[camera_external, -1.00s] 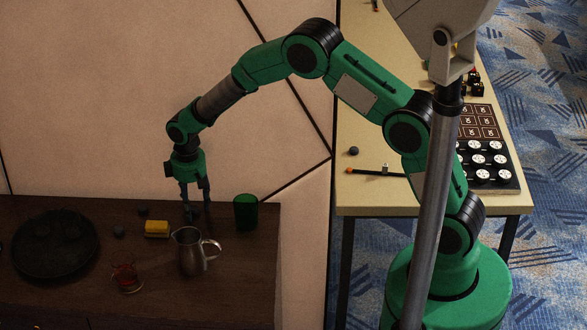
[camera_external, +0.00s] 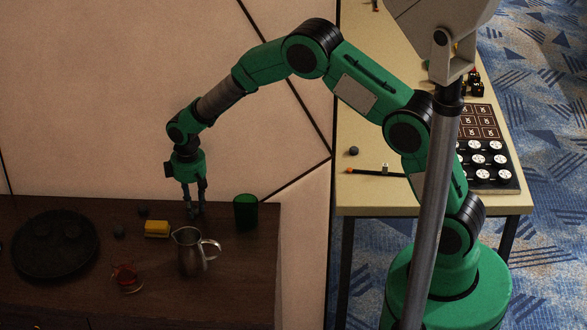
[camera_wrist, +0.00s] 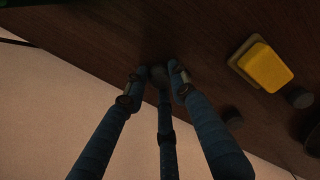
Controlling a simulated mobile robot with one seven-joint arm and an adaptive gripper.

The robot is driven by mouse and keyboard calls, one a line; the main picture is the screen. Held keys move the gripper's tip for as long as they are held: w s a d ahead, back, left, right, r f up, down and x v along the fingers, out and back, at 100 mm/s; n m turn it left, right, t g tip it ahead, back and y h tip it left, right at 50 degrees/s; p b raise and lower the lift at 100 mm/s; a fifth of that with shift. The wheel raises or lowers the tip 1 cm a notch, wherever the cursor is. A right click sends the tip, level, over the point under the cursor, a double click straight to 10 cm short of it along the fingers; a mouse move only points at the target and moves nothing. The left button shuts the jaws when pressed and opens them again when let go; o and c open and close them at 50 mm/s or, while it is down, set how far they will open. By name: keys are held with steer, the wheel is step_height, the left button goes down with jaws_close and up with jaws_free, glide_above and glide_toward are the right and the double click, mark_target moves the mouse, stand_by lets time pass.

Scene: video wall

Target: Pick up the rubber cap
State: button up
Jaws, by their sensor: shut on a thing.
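My gripper (camera_external: 195,213) points down at the dark wooden cabinet top, between the metal pitcher and the green cup. In the wrist view my gripper (camera_wrist: 157,80) has its fingers drawn in around a small dark rounded thing (camera_wrist: 158,72), which looks like the rubber cap. The fingers hide most of it, and I cannot tell whether it touches the wood. Two similar small dark pieces lie apart to the left, one nearer (camera_external: 119,232) and one farther back (camera_external: 142,211); they also show at the right of the wrist view.
A yellow block (camera_external: 157,229) lies left of my gripper. A metal pitcher (camera_external: 190,255) stands close in front and a green cup (camera_external: 246,212) close to the right. A dark round tray (camera_external: 55,262) and a reddish glass cup (camera_external: 127,278) are farther left. A wall rises behind.

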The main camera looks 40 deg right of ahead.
mark_target(198, 209)
step_height(198, 209, up, 10)
steer(key=p, duration=0.1)
steer(key=shift+p, duration=0.3)
stand_by(0.3)
steer(key=shift+s, duration=0.1)
stand_by(0.8)
steer(key=s+d+m+p, duration=0.1)
steer(key=s+d+p, duration=0.35)
steer(key=s, duration=0.55)
steer(key=s+d+m+p, duration=0.1)
steer(key=s+d+p, duration=0.2)
steer(key=s+d, duration=0.45)
steer(key=s+d+f+b, duration=0.2)
steer(key=s+d+f, duration=0.2)
steer(key=s+f, duration=0.35)
steer(key=s+d+f+n+b, duration=0.1)
steer(key=s+d+f+b, duration=0.25)
steer(key=s+f, duration=0.45)
steer(key=s+d+f+b, duration=0.2)
steer(key=s+d+f, duration=0.35)
steer(key=s, duration=0.35)
steer(key=d+f+m+p, duration=0.1)
steer(key=d+m+p, duration=0.1)
steer(key=d+m, duration=0.9)
steer(key=w+d+r+m, duration=0.5)
steer(key=w+d, duration=0.4)
steer(key=d, duration=0.1)
steer(key=shift+d+b, duration=0.15)
steer(key=shift+b, duration=0.3)
